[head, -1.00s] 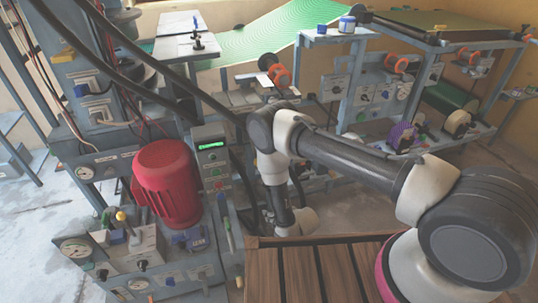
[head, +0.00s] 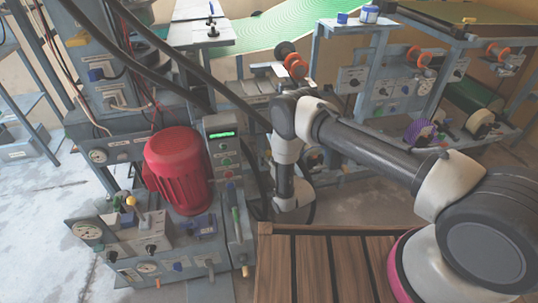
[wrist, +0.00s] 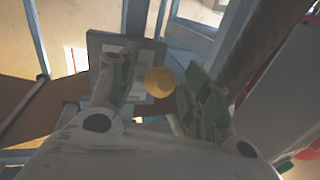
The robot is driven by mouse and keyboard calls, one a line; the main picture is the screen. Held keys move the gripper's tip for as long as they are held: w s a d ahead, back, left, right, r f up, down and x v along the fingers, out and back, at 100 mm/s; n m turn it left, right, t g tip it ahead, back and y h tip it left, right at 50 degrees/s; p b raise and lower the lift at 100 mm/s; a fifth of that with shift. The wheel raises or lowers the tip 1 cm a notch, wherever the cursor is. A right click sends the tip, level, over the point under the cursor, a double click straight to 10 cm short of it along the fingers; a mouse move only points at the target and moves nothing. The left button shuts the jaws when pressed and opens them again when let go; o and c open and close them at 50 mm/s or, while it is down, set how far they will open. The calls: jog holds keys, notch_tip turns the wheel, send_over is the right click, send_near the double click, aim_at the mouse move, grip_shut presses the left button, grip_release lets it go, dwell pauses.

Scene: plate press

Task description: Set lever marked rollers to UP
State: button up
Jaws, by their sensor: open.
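In the wrist view, a round yellow knob (wrist: 160,82) shows between the two fingers of my gripper (wrist: 154,88). The fingers are apart, and I cannot tell whether either touches it. Behind the knob is a grey plate (wrist: 98,45) with a pale label too blurred to read. In the head view my arm bends down behind the red motor's right side, and the gripper itself is hidden. A yellow-knobbed lever (head: 131,201) stands on the control box at lower left. No readable "rollers" marking shows, so I cannot tell which lever bears it.
The red motor (head: 178,168) and a grey box with a green display (head: 222,135) stand left of my arm. A slatted wooden surface (head: 325,265) lies in front. Shelves with orange wheels (head: 418,56) stand at the back right. Thick black cables cross the upper left.

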jog(key=shift+w, duration=0.1)
grip_shut()
jog(key=shift+r, duration=0.1)
jog(key=shift+s+r+g+h, duration=0.2)
jog(key=shift+r+g, duration=0.2)
jog(key=shift+r, duration=0.15)
jog(key=shift+s+r+g+h, duration=0.1)
jog(key=shift+s+r+g, duration=0.05)
jog(key=shift+r+g, duration=0.3)
notch_tip(320, 180, up, 8)
jog(key=m+g+h, duration=0.1)
jog(key=g, duration=0.2)
jog(key=g+h, duration=0.1)
jog(key=g, duration=0.2)
jog(key=shift+s+d+m+h, duration=0.15)
jog(key=shift+m+h, duration=0.25)
jog(key=shift+w+a+r+g+h, duration=0.1)
jog(key=shift+w+r+g, duration=0.15)
jog(key=shift+r, duration=0.3)
jog(key=shift+w+a+r+g+h, duration=0.1)
jog(key=shift+w+r+g, duration=0.15)
jog(key=shift+r, duration=0.35)
jog(key=shift+w+a+r+g+h, duration=0.15)
jog(key=shift+r+g, duration=0.2)
jog(key=shift+r, duration=0.2)
jog(key=shift+w+d+r, duration=0.1)
